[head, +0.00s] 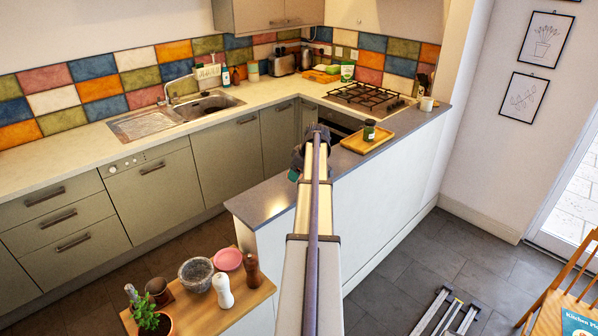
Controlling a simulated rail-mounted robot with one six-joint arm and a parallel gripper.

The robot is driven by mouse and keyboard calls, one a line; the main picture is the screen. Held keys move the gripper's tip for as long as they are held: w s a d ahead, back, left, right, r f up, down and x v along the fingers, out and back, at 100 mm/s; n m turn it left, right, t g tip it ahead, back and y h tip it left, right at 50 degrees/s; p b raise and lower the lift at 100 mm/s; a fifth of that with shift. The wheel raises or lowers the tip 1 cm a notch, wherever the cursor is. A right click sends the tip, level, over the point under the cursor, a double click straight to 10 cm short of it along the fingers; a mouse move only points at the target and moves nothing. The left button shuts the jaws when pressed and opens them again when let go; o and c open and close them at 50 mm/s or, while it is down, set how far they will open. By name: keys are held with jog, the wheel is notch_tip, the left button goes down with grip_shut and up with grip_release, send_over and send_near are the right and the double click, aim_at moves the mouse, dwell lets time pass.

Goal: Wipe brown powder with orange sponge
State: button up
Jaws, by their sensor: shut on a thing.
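My arm reaches forward over the grey-topped half wall, and its dark wrist end shows beside the far end of the arm link. My gripper (294,173) is low at the left of this link, mostly hidden behind it, with a small teal-green patch showing. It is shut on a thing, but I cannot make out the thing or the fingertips. I cannot pick out the orange sponge or any brown powder in the head view; the arm covers part of the worktop and half wall.
The grey ledge (262,205) carries a wooden tray (362,146) with a dark jar (369,130) right of my wrist. A gas hob (366,98) and white mug (427,104) are beyond. The pale worktop (60,152) left of the sink (208,104) is clear. Several items crowd the near wooden top (245,300).

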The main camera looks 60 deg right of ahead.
notch_tip(320, 180, up, 3)
jog(key=p, duration=0.3)
jog(key=shift+f, duration=0.15)
